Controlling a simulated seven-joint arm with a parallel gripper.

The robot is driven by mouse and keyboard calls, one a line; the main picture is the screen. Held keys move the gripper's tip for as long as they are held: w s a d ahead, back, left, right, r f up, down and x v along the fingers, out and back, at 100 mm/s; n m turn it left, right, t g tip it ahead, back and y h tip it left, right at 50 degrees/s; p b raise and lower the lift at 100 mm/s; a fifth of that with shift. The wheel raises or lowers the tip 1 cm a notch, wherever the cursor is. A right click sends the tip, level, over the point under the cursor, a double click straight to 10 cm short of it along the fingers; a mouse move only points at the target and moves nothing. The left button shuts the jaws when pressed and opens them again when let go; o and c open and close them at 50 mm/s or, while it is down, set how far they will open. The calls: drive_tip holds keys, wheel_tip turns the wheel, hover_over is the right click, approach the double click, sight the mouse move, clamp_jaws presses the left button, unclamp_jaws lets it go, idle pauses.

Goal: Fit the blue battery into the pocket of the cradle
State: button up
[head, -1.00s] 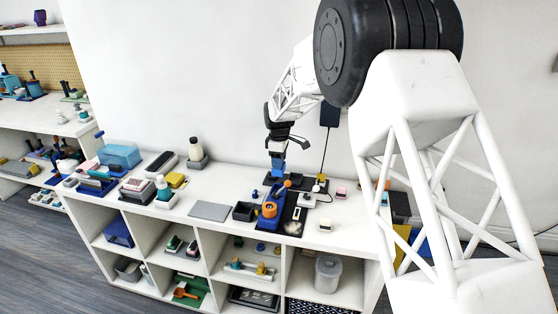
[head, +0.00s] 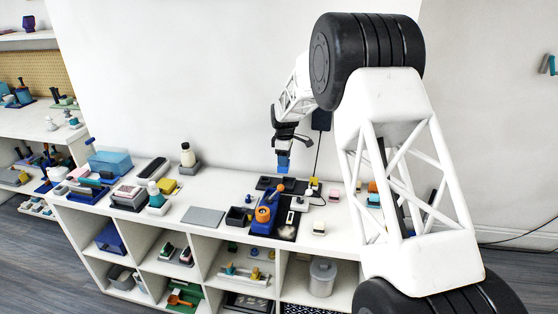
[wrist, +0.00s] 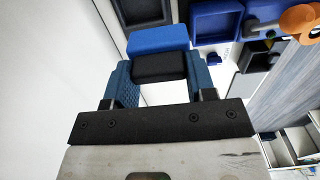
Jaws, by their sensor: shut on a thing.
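My gripper (head: 283,156) is shut on the blue battery (head: 283,165) and holds it in the air above the white counter. In the wrist view my gripper (wrist: 160,82) has one finger on each side of the battery (wrist: 157,40), which has a blue far part and a black near part. A dark blue, square-rimmed holder with a recess, which looks like the cradle (wrist: 193,22), lies ahead and to the right of the battery. In the head view, dark trays (head: 268,183) lie below the battery; I cannot tell which is the cradle.
A blue device with an orange ring (head: 263,214) stands in front of the dark trays. An open black box (head: 236,216) and a grey mat (head: 203,217) lie to its left. A small yellow item (head: 313,183) stands to the right. The wall is close behind.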

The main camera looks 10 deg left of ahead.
drive_tip(key=shift+w+d+f, duration=0.25)
drive_tip(key=shift+w+d, duration=0.15)
drive_tip(key=shift+w, duration=0.35)
drive_tip(key=shift+w+d+f, duration=0.25)
drive_tip(key=shift+w+d, duration=0.1)
drive_tip(key=shift+w, duration=0.35)
drive_tip(key=shift+f, duration=2.85)
drive_tip(key=shift+f, duration=1.5)
drive_tip(key=o, duration=1.1)
drive_tip(key=shift+r, duration=0.1)
drive_tip(key=shift+r, duration=3.8)
